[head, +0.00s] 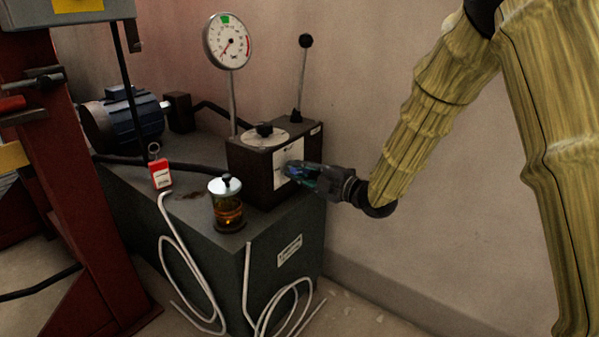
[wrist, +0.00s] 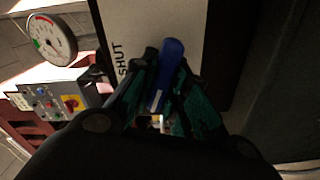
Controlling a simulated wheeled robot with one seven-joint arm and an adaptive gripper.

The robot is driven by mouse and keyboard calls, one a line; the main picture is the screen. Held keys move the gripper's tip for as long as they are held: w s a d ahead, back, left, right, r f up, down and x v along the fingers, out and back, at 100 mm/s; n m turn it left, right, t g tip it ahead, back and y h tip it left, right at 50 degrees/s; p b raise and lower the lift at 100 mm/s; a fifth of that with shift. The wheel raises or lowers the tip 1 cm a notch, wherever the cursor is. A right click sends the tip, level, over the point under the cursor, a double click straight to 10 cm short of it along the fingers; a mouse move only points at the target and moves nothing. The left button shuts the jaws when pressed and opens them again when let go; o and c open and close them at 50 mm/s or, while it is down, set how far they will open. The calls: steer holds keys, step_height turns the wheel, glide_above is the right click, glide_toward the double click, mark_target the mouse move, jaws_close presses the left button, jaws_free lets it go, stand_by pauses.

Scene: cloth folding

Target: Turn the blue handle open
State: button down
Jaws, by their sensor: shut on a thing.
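The blue handle (wrist: 165,75) shows in the wrist view, upright and slightly tilted, in front of a pale plate (wrist: 150,30) with the word SHUT to its left. My gripper (wrist: 160,98) has its fingers on both sides of the handle and is shut on it. In the head view my gripper (head: 292,170) is at the white front plate (head: 286,160) of the dark valve box (head: 256,165). The fingers cover most of the handle there. The handle's pivot is hidden behind the gripper.
The box stands on a grey cabinet (head: 280,215) with a gauge (head: 228,42) on a post and a black-knobbed lever (head: 302,70). A glass jar (head: 228,210), a red tag (head: 160,174) and a motor (head: 120,118) are left of it. White hoses hang in front. The wall side is clear.

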steer(key=shift+f+n+b, duration=0.15)
steer(key=shift+n+b, duration=0.2)
steer(key=shift+n, duration=0.6)
steer(key=shift+f+n+b, duration=0.15)
steer(key=shift+n+b, duration=0.2)
steer(key=shift+n, duration=0.6)
steer(key=c, duration=1.4)
jaws_free()
steer(key=shift+s+d, duration=0.1)
steer(key=v, duration=1.2)
